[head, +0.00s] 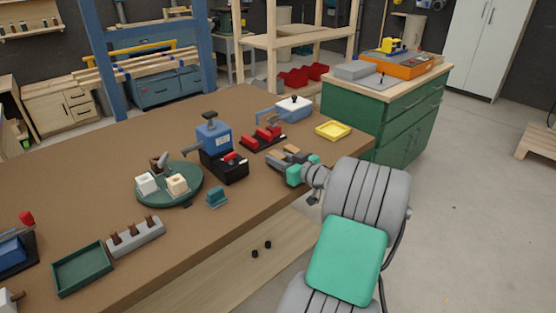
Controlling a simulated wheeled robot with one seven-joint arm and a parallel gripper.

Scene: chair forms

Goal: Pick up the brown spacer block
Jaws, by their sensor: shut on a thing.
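The brown spacer block (291,150) is a small tan-brown piece at my gripper, near the right edge of the brown workbench. My gripper (280,158), grey with teal parts, reaches in from the right and is shut on the block. The gripper hides part of the block. At this size I cannot tell whether the block touches the bench top.
A red-and-black fixture (263,138) and a yellow tray (333,130) are close by. A blue clamp device (214,137) and a round green turntable (190,193) stand to the left. The bench's front middle (240,215) is clear.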

